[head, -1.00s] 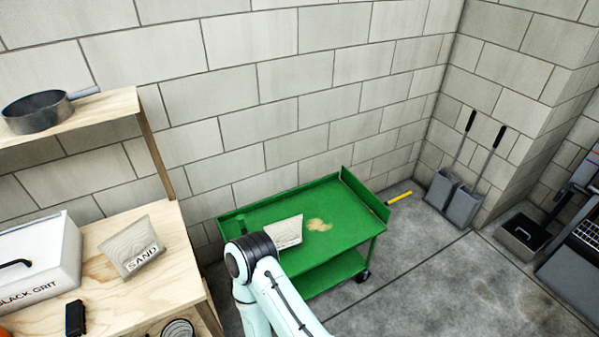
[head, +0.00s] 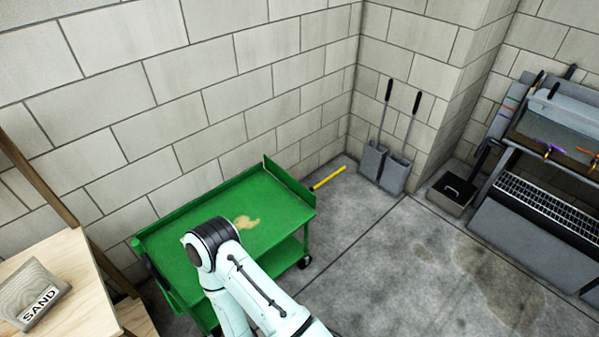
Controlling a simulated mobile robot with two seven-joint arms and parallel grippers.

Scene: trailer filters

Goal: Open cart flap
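A green two-tier cart (head: 280,215) stands against the block wall in the head view. A raised green panel (head: 287,184) stands up along its right end, and a lower green edge shows at its left end. I cannot tell which panel is the flap. A patch of spilled tan sand lies on the top tray. One of my arms, pale with a dark joint, crosses in front of the cart and hides part of its top and front. Neither gripper shows.
A wooden bench (head: 85,295) with a sand bag (head: 40,295) is at the left. A yellow-handled tool (head: 328,178) lies behind the cart. Two long-handled dustpans (head: 382,165) lean by the corner. A dark bin (head: 452,193) and a grey rack stand right. Floor right of the cart is clear.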

